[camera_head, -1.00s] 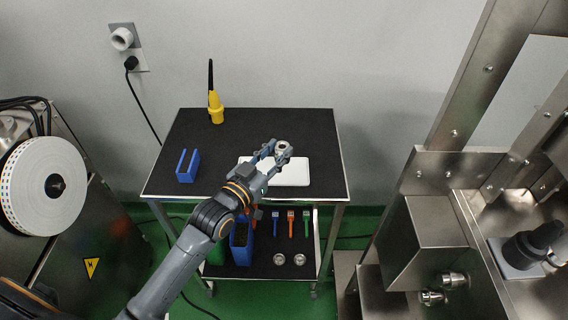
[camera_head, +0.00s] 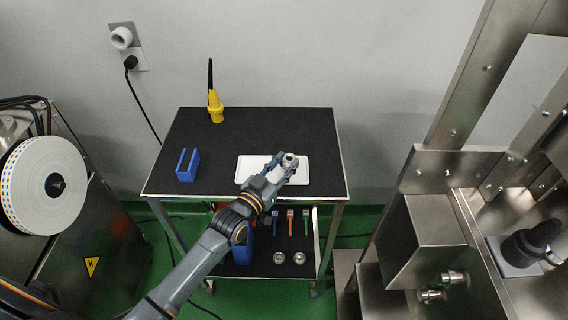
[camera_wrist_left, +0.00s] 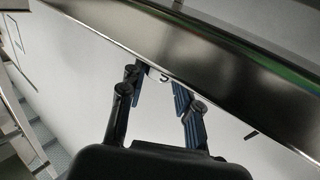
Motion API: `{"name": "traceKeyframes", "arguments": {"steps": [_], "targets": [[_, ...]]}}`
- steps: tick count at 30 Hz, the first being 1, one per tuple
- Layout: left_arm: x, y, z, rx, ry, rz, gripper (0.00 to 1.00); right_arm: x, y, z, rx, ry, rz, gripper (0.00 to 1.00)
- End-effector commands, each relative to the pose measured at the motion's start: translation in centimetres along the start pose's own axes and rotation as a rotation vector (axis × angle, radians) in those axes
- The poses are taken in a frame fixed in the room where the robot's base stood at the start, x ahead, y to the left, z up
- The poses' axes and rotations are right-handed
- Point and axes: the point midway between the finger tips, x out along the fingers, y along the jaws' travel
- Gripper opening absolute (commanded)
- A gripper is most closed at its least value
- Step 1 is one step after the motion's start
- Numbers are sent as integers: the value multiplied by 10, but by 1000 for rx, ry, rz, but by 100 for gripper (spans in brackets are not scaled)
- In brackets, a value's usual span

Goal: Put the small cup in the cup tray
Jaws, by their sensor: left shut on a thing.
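The small cup (camera_head: 289,157) is a little metallic cup with a dark opening. My left gripper (camera_head: 283,162) is shut on it and holds it over the right part of the white cup tray (camera_head: 247,168). The tray lies flat on the black top of the cart. Whether the cup touches the tray is hard to tell. In the left wrist view, my left gripper's fingers (camera_wrist_left: 158,98) show with a small pale piece between their far ends, mostly hidden. My right gripper is not in view.
A blue holder (camera_head: 187,166) and a yellow tool with a black rod (camera_head: 215,108) stand on the black cart top (camera_head: 265,128). Two metal cups (camera_head: 289,258) and several coloured tools are on the lower shelf. Machines stand at both sides.

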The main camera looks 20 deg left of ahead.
Motion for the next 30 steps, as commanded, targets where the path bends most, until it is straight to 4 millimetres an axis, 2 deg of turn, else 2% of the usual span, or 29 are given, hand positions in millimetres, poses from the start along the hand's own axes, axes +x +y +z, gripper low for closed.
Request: {"name": "traceKeyframes", "arguments": {"steps": [1, 4, 15, 20, 30], "targets": [[0, 0, 1, 0, 0, 0, 36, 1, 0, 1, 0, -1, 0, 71], [0, 0, 1, 0, -1, 0, 55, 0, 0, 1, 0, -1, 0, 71], [-1, 0, -2, 0, -2, 0, 55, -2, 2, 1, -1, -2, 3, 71], [-24, 0, 1, 1, -4, 0, 55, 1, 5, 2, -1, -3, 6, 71], [-93, 0, 0, 1, -4, 0, 55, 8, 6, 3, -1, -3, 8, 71]]}}
